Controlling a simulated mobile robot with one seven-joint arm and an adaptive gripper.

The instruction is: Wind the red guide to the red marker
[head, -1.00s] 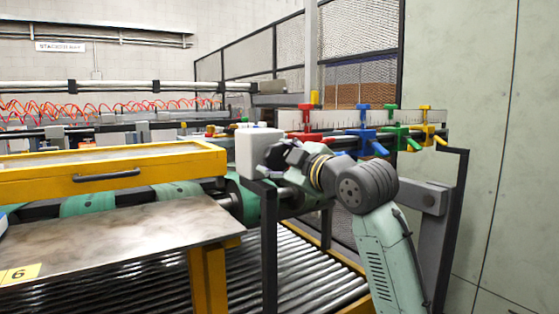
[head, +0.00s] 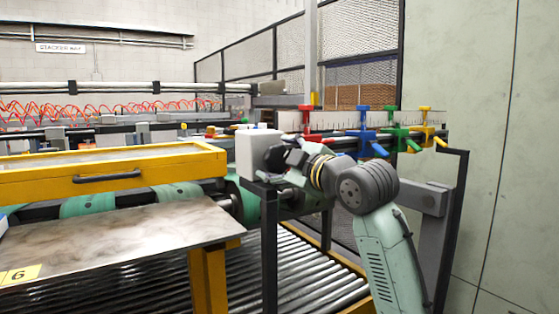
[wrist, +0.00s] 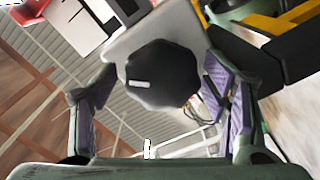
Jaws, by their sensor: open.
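The red guide (head: 306,122) is at the left of the row of coloured guides on the scaled rail, partly hidden behind my arm and a pale box. I cannot tell which red part is the red marker. A black knob (wrist: 163,76) with a short white mark sits on a grey housing (wrist: 185,32) in the wrist view. My gripper (wrist: 162,100) is open, with its fingers apart on either side of the knob. I cannot tell whether they touch it. In the head view my gripper (head: 278,158) is beside the pale box (head: 259,153), which hides the knob.
Blue (head: 367,141), green (head: 402,138) and yellow (head: 427,133) guides stand to the right on the rail. A yellow frame (head: 110,172) and a metal table (head: 110,235) lie at left. A dark post (head: 269,250) stands close below my gripper, before rollers (head: 310,270).

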